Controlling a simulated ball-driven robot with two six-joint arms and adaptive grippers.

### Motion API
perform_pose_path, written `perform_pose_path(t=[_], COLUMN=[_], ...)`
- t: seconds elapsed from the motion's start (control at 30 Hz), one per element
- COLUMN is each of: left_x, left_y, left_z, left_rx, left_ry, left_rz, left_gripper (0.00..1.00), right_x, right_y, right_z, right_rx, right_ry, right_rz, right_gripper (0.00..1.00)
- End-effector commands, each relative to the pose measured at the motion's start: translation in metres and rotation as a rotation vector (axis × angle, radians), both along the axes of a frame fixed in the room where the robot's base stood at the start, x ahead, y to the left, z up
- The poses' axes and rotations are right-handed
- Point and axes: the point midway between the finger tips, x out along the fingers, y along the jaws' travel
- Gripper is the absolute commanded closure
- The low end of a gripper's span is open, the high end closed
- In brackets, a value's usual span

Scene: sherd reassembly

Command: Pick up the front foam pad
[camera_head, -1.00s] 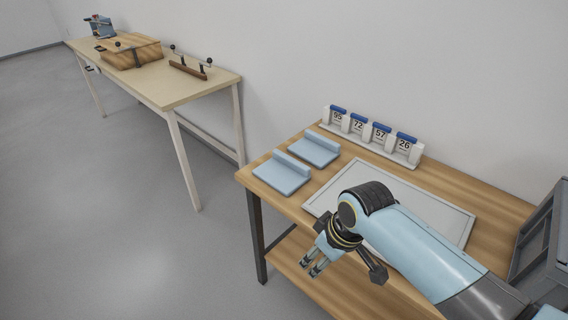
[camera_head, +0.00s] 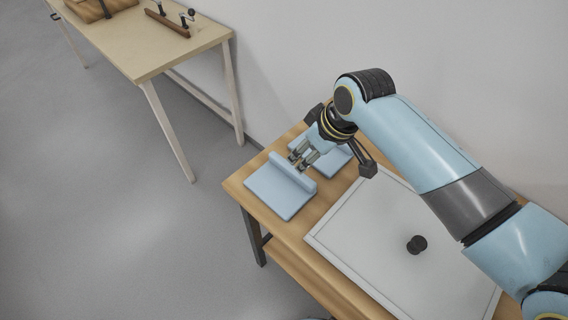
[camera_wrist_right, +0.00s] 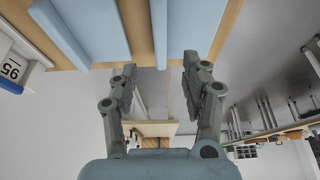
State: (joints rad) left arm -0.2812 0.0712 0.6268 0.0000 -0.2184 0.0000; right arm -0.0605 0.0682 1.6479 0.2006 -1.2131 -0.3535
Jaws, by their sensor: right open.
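The front foam pad (camera_head: 279,195) is a light blue slab with a raised strip along one side. It lies at the left end of the wooden table and also shows at the top of the right wrist view (camera_wrist_right: 188,22). A second, similar pad (camera_head: 339,161) lies behind it, nearer the wall, partly hidden by my right gripper. My right gripper (camera_head: 303,160) is open and empty, with its fingers around the height of the raised strip in the picture; I cannot tell whether they touch it. My left gripper is not in view.
A white-grey tray (camera_head: 335,234) with a black knob-like cylinder (camera_head: 417,244) on it fills the table's middle. Another table (camera_head: 150,62) stands at upper left, across open floor.

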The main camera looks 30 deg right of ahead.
Motion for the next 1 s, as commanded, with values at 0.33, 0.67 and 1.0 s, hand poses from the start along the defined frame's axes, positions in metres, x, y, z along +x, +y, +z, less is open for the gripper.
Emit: perform_pose_path(t=[0.33, 0.67, 1.0], left_x=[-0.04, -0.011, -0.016], left_y=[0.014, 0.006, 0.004], left_z=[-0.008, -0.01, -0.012], left_rx=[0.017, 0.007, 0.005], left_ry=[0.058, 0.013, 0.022], left_rz=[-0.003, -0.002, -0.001], left_gripper=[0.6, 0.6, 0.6], right_x=[0.017, 0.036, 0.04], right_y=[0.006, 0.009, 0.011], right_z=[-0.044, -0.081, -0.092], right_rx=[0.001, 0.0, 0.0], right_ry=[0.001, 0.003, 0.002], right_rz=[0.0, -0.001, 0.0], right_gripper=[0.53, 0.53, 0.53])
